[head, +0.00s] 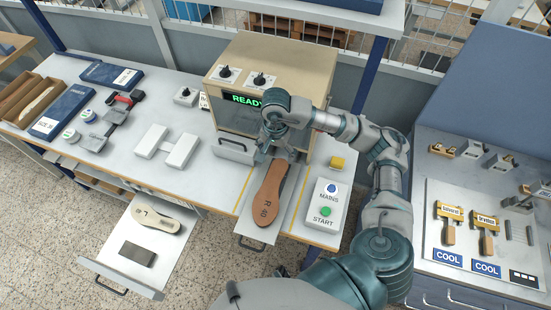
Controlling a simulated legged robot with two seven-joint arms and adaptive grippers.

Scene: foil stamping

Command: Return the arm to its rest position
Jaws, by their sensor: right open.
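My right arm (375,170) comes in from the right and bends across to the front of the stamping machine (315,65). My right gripper (277,152) is open, pointing down at the far end of a brown sole marked R 40 (268,197). The sole lies on the tray (248,225) that sticks out at the machine's front. The fingers overlap the sole's far end in the picture; I cannot tell whether they touch it. My left gripper is not in view.
An open drawer (150,250) at lower left holds a pale insole marked L (157,218) and a dark block (138,254).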

